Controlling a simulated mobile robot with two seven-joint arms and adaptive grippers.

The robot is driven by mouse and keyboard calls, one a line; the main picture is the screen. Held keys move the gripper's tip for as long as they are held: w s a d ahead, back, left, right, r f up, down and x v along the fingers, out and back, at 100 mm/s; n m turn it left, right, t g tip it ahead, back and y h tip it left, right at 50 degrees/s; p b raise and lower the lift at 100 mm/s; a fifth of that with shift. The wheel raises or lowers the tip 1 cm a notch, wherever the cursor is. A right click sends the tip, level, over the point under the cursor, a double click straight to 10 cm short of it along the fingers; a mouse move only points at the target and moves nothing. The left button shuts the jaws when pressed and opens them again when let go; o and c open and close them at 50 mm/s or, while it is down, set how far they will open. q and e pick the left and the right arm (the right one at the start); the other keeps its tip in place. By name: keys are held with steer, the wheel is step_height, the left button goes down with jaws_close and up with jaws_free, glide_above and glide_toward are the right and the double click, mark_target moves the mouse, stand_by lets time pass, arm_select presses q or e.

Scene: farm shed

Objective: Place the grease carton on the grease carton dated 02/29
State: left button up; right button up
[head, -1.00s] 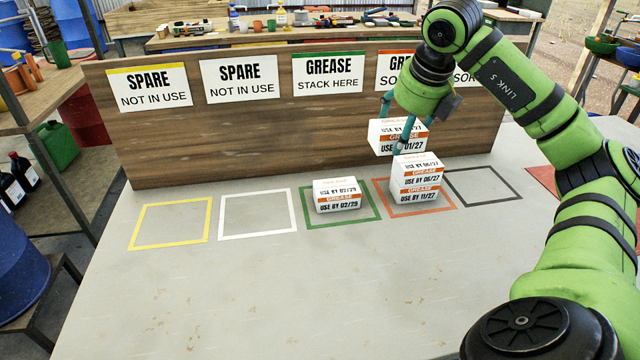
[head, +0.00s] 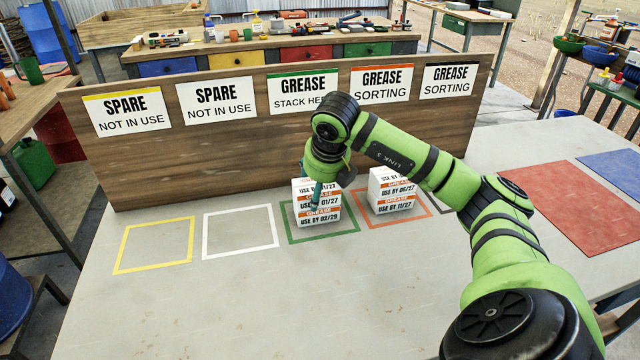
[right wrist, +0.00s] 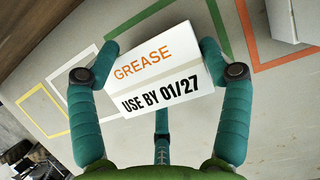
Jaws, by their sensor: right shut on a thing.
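My right gripper (head: 312,196) is shut on a grease carton dated 01/27 (head: 302,190). In the right wrist view this carton (right wrist: 165,80) sits between the fingers of the gripper (right wrist: 159,52), with its GREASE label facing the camera. In the head view it is directly above the carton dated 02/29 (head: 324,220), which sits inside the green outline (head: 348,232). The two look touching or nearly so; the arm partly covers them, so I cannot tell whether a gap is left. My left gripper is not in view.
To the right, a stack of two cartons (head: 393,195), dated 06/27 over 11/27, stands in the orange outline (head: 425,207). The yellow outline (head: 120,249) and white outline (head: 206,238) are empty. A wooden board (head: 230,150) with signs stands behind. The table front is clear.

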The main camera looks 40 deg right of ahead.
steer(key=shift+f, duration=0.15)
steer(key=o, duration=1.2)
steer(key=shift+c, duration=0.2)
steer(key=v, duration=1.2)
steer(key=shift+a, duration=0.1)
